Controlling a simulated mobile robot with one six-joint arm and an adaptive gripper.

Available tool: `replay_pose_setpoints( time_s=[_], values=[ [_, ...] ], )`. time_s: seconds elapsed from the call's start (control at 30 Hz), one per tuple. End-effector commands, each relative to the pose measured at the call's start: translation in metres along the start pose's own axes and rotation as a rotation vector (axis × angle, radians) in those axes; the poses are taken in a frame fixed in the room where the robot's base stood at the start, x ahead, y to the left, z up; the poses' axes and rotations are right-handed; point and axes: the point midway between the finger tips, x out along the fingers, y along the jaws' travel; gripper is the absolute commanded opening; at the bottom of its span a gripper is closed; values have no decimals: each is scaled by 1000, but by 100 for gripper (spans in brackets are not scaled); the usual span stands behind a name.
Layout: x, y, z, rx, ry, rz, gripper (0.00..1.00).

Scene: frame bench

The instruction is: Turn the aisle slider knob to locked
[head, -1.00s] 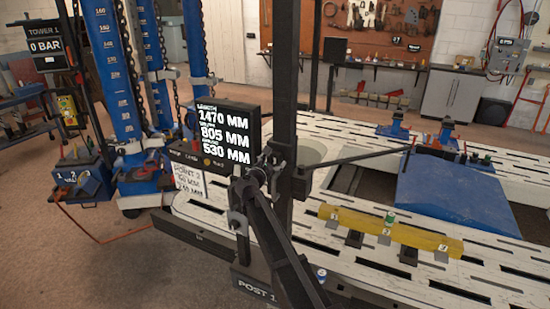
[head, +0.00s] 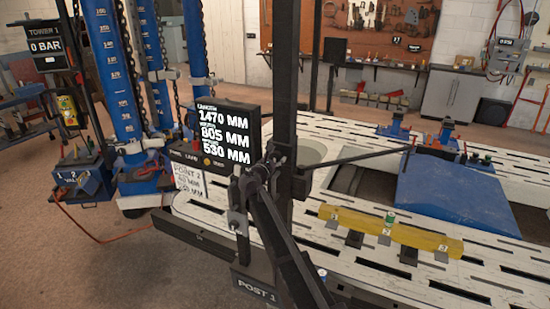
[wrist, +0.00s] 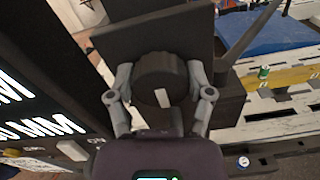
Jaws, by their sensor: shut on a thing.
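The slider knob (wrist: 158,78) is a dark round knob with a white pointer mark, in the middle of the wrist view. It sits on a dark block carried by the black post (head: 286,80). The mark points toward the bottom of the wrist view, tilted slightly. My gripper (wrist: 160,82) has one grey finger on each side of the knob and is shut on it. In the head view my gripper (head: 266,168) is small and dark against the post, and the knob is hidden there. I see no readable locked marking.
A black display (head: 224,132) with white measurements stands close left of the gripper. A slotted white bench (head: 460,220) lies right, with a yellow beam (head: 400,234) and a blue ramp (head: 455,195). Blue towers (head: 116,70) with chains stand at the left. Open floor lies at front left.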

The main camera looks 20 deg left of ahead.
Motion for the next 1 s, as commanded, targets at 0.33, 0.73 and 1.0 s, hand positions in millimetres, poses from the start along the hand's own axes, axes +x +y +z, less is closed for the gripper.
replay_pose_setpoints(
  time_s=[0.33,0.73,1.0],
  values=[
    [1,0,0,42,0,10,19],
    [1,-2,0,285,1,6,19],
    [1,-4,0,536,1,5,19]
  ],
)
